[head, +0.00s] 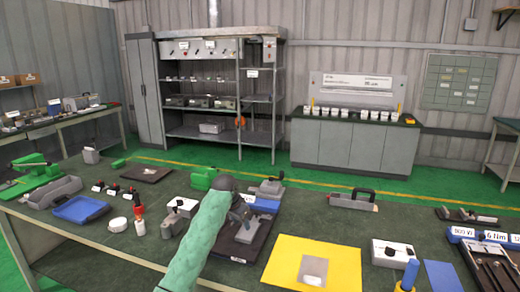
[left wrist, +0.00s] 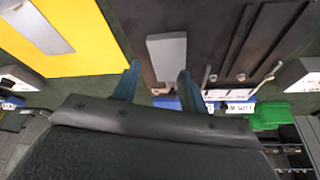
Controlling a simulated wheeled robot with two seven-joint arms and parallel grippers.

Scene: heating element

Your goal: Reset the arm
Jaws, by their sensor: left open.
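My left arm, in a green sleeve, reaches up from the bottom of the head view. Its gripper (head: 243,214) is over the dark fixture plate (head: 262,237) on the table. In the left wrist view the two blue fingers of my left gripper (left wrist: 158,74) stand apart. A grey block (left wrist: 168,50) on the dark plate (left wrist: 225,45) shows just beyond and between the fingertips. I cannot tell whether the fingers touch it. Nothing is seen clamped between them. My right gripper is in neither view.
Right of the plate lies a yellow mat (head: 280,271) with a grey sheet (head: 313,270). A white box (head: 391,253) and screwdrivers stand further right. Left are a blue tray (head: 80,209) and a grey bin (head: 54,192). Some dark green tabletop (head: 340,222) is bare.

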